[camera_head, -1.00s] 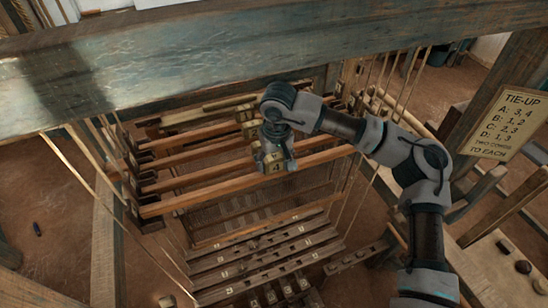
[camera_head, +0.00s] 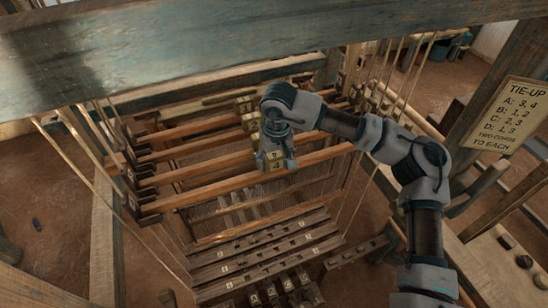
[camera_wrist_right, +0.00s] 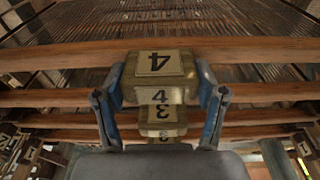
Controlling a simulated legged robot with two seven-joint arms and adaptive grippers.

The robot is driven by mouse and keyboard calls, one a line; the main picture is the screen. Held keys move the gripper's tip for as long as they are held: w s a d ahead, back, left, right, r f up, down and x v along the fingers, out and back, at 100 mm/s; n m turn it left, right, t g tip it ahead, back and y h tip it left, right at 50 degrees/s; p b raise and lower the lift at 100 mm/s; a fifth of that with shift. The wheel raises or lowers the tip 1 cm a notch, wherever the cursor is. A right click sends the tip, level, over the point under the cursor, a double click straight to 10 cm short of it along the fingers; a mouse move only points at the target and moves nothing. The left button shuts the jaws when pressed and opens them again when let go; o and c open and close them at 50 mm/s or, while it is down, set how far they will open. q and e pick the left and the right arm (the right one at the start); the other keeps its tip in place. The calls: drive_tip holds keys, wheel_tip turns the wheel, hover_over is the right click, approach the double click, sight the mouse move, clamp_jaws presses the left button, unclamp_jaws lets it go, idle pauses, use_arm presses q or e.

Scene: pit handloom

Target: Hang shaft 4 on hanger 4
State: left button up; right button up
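Shaft 4 (camera_head: 215,189) is the nearest of several parallel wooden shafts in the head view. A pale block marked 4 sits at its middle and shows large in the right wrist view (camera_wrist_right: 160,64). My right gripper (camera_head: 275,160) reaches down onto this block. In the right wrist view its two blue-grey fingers (camera_wrist_right: 160,100) press against the block's sides. The shaft's left end lies beside a row of dark hanger pieces (camera_head: 134,180); I cannot tell whether it rests in one. The right end is partly hidden by my arm. My left gripper is not visible.
Other shafts (camera_head: 190,156) lie close behind, with number blocks in line. Below are lettered treadles (camera_head: 270,292) and numbered bars (camera_head: 265,250). A heavy beam (camera_head: 200,50) crosses above. Cords run down both sides. A tie-up sign (camera_head: 508,115) stands at the right.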

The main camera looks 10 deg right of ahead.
drive_tip(key=o, duration=0.5)
drive_tip(key=r, duration=0.4)
drive_tip(key=s+r, duration=0.1)
drive_tip(key=r, duration=0.7)
drive_tip(key=shift+s+d, duration=0.1)
drive_tip(key=shift+s, duration=0.05)
